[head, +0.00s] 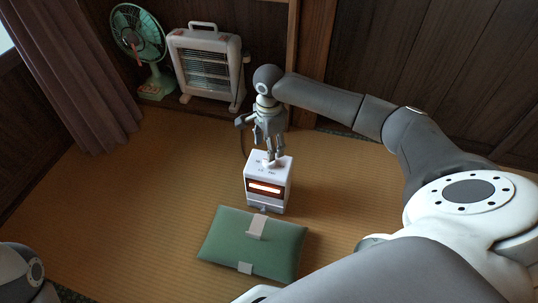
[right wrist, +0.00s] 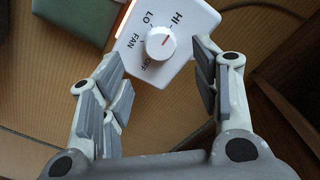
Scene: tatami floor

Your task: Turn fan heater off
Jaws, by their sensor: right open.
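The fan heater (head: 268,187) is a small white box on the tatami floor, with a glowing red-orange strip on its front. In the right wrist view its top panel (right wrist: 188,20) shows a white round knob (right wrist: 158,44) with labels HI, LO, FAN and OFF around it. My right gripper (head: 272,160) is right above the heater's top, pointing down. In the wrist view its open fingers (right wrist: 161,84) stand on both sides of the knob, with nothing held between them. My left gripper is not in view.
A green cushion (head: 235,240) lies right in front of the fan heater. A white electric heater (head: 207,68) and a green fan (head: 140,40) stand at the back wall. A curtain (head: 85,80) hangs at left. The tatami (head: 130,200) left of the heater is clear.

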